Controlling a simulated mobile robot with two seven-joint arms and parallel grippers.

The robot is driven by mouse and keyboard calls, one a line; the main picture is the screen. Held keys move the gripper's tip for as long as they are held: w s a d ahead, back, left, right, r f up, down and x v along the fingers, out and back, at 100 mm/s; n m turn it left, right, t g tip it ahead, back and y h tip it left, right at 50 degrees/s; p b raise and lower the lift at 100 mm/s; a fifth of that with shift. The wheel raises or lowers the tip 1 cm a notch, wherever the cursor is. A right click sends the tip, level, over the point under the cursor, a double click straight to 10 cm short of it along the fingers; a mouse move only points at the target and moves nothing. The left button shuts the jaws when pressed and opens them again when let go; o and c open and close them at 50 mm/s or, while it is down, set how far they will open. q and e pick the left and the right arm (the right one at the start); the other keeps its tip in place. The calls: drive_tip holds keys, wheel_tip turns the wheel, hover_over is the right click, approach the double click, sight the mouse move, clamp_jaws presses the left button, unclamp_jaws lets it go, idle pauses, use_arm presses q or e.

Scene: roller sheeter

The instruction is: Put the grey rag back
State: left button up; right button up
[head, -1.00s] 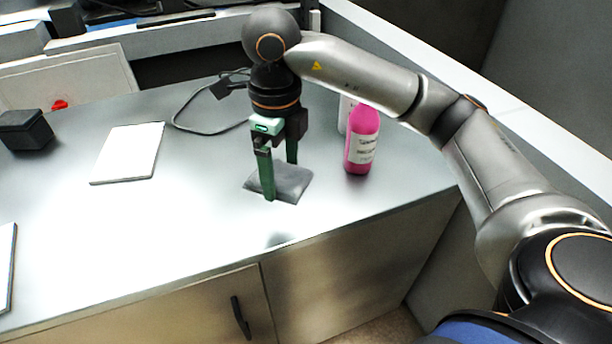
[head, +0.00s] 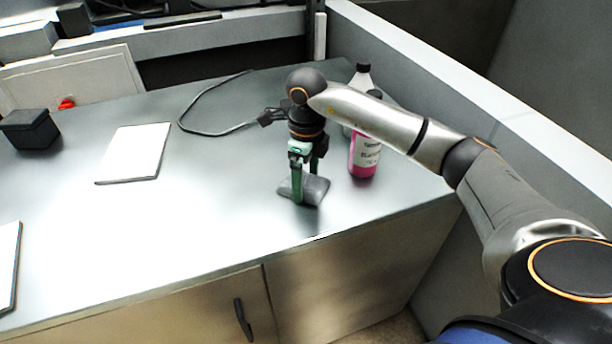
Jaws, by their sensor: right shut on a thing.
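The grey rag (head: 315,190) lies near the front right of the steel worktop, left of the pink bottle. My right gripper (head: 304,194) points down over the rag, its green fingers closed in on it, with the rag's cloth bunched up between them. The rag seems to be at the worktop surface; I cannot tell whether any of it is lifted. My left gripper is not in view.
A pink bottle (head: 364,157) stands just right of the rag, with a white-bodied bottle with dark cap (head: 362,78) behind it. A black cable (head: 200,134), a white pad (head: 136,153) and a black box (head: 30,130) lie left. The worktop's front middle (head: 190,235) is clear.

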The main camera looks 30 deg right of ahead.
sight(306, 182)
drive_tip(key=shift+f, duration=0.2)
drive_tip(key=o, duration=1)
drive_tip(key=shift+r, duration=0.1)
wheel_tip(306, 182, up, 12)
drive_tip(key=shift+r, duration=0.15)
